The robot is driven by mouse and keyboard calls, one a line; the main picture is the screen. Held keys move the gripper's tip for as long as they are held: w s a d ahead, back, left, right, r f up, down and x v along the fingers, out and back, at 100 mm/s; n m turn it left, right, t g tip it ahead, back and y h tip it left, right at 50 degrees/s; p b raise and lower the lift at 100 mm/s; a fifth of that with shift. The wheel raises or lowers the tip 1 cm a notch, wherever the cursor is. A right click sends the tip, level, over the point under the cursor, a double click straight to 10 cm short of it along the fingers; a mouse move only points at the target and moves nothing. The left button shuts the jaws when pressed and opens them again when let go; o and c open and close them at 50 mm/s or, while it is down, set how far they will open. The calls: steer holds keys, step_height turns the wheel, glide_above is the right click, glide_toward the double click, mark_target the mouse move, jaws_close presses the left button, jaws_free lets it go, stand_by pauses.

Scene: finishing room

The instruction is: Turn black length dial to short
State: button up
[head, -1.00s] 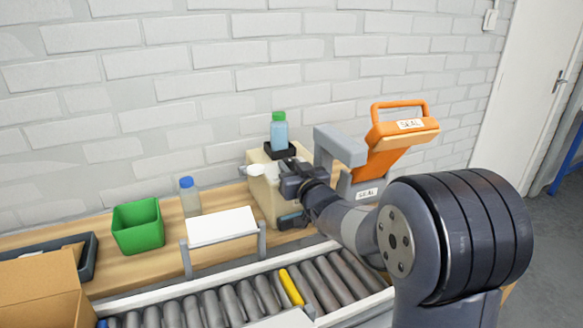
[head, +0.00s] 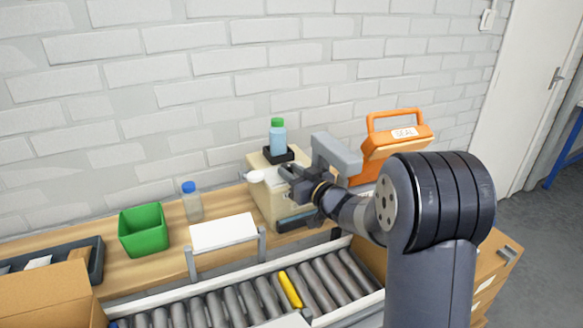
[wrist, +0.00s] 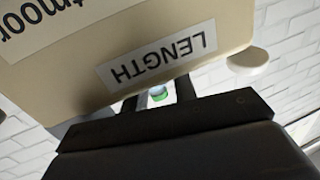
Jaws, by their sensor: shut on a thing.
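The beige machine (head: 262,202) stands on the wooden bench, with a white knob (head: 255,176) on its left side. In the wrist view, its LENGTH label (wrist: 157,55) appears upside down and close, and the white knob (wrist: 248,60) is at the right. My gripper (head: 284,172) is at the upper part of the machine; in the wrist view, its two dark fingers (wrist: 158,103) reach up beside the label. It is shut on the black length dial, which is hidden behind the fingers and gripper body. The dial's setting cannot be read.
A green-capped bottle (head: 278,138) stands on a black holder on the machine. An orange sealer (head: 392,146) is to the right. A blue-capped bottle (head: 192,202), green bin (head: 143,231) and white panel (head: 223,233) are left. A roller conveyor (head: 240,302) runs in front.

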steer(key=o, duration=1)
steer(key=v, duration=1.1)
steer(key=shift+b, duration=0.35)
steer(key=shift+a, duration=0.1)
